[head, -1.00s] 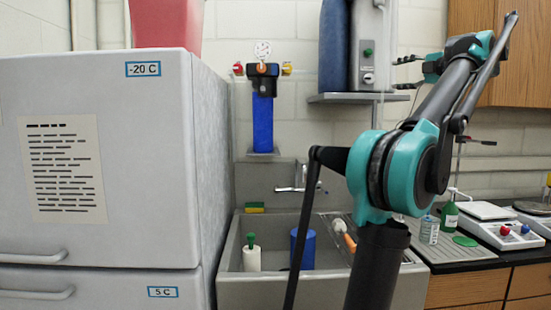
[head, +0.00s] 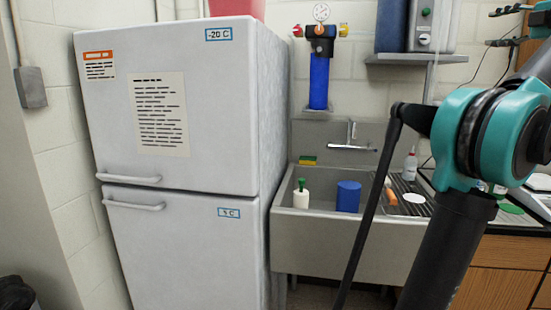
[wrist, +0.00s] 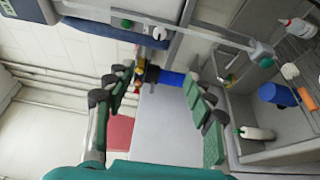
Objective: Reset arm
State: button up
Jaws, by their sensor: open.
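My gripper (wrist: 160,103) is open and empty in the wrist view, with green-padded fingers spread apart on both sides. Between and beyond the fingers, the blue filter housing (wrist: 171,79) shows on the wall, apart from them. In the head view my gripper (head: 497,27) is at the upper right edge, mostly cut off, with dark fingertips pointing left near the wall unit. My teal and black arm fills the right side there, bent at a raised elbow, and hides part of the counter.
A white fridge-freezer (head: 170,105) stands at left. A grey sink (head: 345,238) beside it holds a white bottle (head: 301,198) and a blue cylinder (head: 348,196). A wall shelf (head: 408,59) carries a blue tank and a grey unit. Drawers are at lower right.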

jog(key=w+a+f+m+t+h, duration=0.2)
jog(key=w+f+m+h, duration=0.75)
jog(key=w, duration=0.35)
jog(key=a+f+m+g+h, duration=0.1)
jog(key=a+f+m+g, duration=0.35)
jog(key=f, duration=0.85)
jog(key=a+f+m+g+h, duration=0.15)
jog(key=a+f+m, duration=0.45)
jog(key=f, duration=0.6)
jog(key=s+a+f+g+y, duration=0.1)
jog(key=s+a+f, duration=0.2)
jog(key=a+f, duration=0.4)
jog(key=s+a+f+m+g+y, duration=0.1)
jog(key=s+a+f+g+y, duration=0.2)
jog(key=f, duration=0.5)
jog(key=s+a+f, duration=0.3)
jog(key=a+f, duration=0.4)
jog(key=f, duration=0.1)
jog(key=s+a+f+n+g+y, duration=0.1)
jog(key=s+a+f+g+y, duration=0.4)
jog(key=s+a+f, duration=1)
jog(key=s+f, duration=0.3)
jog(key=s, duration=0.1)
jog(key=shift+s+a+g, duration=0.3)
jog(key=shift+s+a, duration=0.1)
